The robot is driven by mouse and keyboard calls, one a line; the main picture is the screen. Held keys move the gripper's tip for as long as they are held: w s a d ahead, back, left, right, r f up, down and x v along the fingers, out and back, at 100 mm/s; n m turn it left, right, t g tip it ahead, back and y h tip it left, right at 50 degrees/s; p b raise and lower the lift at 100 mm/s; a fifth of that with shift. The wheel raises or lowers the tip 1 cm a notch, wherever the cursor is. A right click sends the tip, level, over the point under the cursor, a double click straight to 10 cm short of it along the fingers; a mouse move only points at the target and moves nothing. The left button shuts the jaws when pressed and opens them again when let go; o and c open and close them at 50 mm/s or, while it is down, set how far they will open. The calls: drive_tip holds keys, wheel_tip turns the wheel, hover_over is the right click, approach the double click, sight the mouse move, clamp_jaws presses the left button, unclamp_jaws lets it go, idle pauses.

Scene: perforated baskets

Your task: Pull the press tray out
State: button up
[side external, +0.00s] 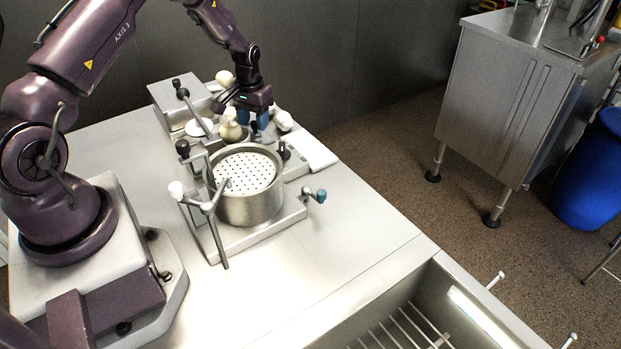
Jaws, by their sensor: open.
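My gripper (252,119) is open at the back of the steel table, with its blue fingers pointing down among small pale objects. Its fingertips are partly hidden, and I cannot tell whether they touch anything. A round steel pot (250,208) with a perforated white disc (245,173) in its top stands in front of the gripper. The pot sits on a flat steel base (262,238) with levers around it. I cannot tell for sure which part is the press tray.
A steel box (172,97) with a black-knobbed lever stands left of my gripper. Pale rounded pieces (231,130) crowd that area. The front table is clear, beside a sink (400,310).

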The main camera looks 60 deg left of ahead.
drive_tip(key=shift+d+r, duration=0.1)
drive_tip(key=shift+r, duration=2.5)
